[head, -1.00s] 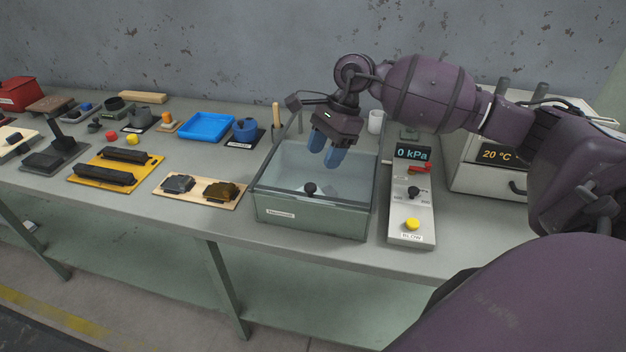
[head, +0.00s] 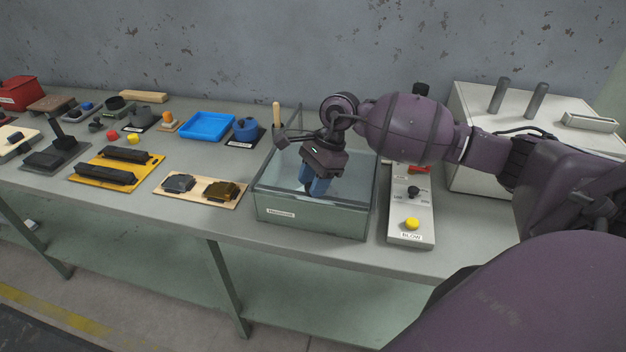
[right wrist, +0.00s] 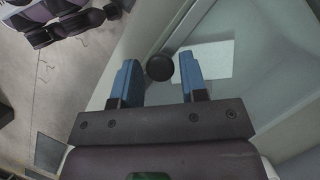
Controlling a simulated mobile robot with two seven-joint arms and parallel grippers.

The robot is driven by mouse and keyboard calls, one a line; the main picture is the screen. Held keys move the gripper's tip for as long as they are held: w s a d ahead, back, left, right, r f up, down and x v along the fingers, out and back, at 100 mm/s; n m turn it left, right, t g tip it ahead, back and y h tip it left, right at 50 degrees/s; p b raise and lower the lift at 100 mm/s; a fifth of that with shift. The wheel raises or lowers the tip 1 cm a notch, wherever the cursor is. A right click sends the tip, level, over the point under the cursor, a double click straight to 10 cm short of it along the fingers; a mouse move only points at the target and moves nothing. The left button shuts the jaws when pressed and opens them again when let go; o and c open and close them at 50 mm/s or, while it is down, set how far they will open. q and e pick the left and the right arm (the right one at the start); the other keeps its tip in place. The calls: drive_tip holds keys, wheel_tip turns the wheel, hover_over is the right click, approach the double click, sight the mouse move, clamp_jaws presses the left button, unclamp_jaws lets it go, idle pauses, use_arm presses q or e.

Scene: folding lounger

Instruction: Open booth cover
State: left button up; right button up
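The booth (head: 325,219) is a grey-green box on the bench with a clear cover (head: 350,190) lying closed over its top. My right gripper (head: 310,187) points down at the front part of the cover, its blue fingers around the cover's knob. In the right wrist view the round black knob (right wrist: 159,67) lies between the tips of the two open fingers, with a gap on each side. In the head view the fingers mostly hide the knob. My left gripper is not in view.
A control panel (head: 411,225) with a yellow button stands just right of the booth, and a white oven-like box (head: 470,110) behind it. A wooden board with two dark parts (head: 200,190) and a blue tray (head: 207,126) lie to the left. The wall is behind.

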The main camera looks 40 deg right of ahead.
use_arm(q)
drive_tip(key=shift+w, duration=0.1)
use_arm(e)
clamp_jaws()
